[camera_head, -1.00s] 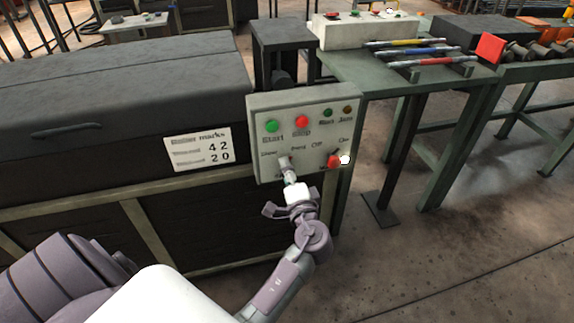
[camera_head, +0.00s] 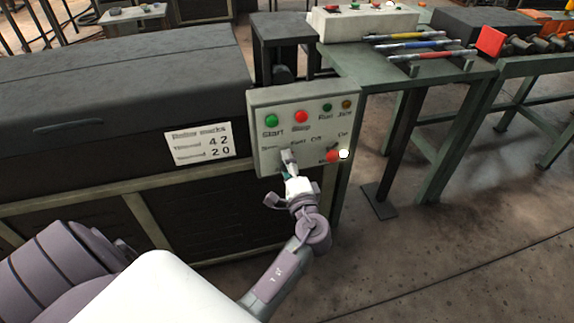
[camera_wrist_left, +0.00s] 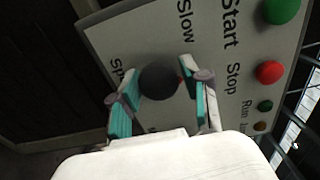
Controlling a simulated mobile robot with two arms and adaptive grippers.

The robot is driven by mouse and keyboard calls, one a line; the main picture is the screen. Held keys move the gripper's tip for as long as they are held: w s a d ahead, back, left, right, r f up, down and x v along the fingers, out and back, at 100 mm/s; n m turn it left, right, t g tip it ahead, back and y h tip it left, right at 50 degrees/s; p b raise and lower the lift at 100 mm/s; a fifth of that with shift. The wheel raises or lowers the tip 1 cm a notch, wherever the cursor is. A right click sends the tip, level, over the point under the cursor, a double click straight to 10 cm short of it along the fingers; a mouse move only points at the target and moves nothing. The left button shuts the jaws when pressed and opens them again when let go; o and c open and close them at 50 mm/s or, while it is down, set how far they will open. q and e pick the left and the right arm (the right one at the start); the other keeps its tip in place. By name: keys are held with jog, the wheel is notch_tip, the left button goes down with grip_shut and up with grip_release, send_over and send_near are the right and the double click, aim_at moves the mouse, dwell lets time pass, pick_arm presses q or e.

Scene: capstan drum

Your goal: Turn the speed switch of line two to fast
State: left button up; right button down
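The grey control panel (camera_head: 262,99) is fixed at the right end of the dark machine; it also shows in the left wrist view (camera_wrist_left: 110,32). The speed switch is a dark round knob (camera_wrist_left: 158,80) in the wrist view, beside the "Slow" label. My left gripper (camera_wrist_left: 160,75) has one finger on each side of it. Whether both fingers press on the knob is not clear. In the head view my left gripper (camera_head: 289,165) covers most of the switch, and its pointer direction is hidden. My right gripper is out of view.
The panel also has a green Start button (camera_head: 271,120), a red Stop button (camera_head: 302,117), two small lamps and a red switch (camera_head: 333,156) at lower right. A plate (camera_head: 200,144) reading 42 and 20 is left. A green table (camera_head: 350,68) with coloured rods stands behind right.

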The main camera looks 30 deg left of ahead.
pick_arm(q)
jog(key=shift+o, duration=0.8)
jog(key=shift+s+d+f, duration=0.1)
jog(key=shift+d, duration=0.05)
jog(key=v, duration=0.7)
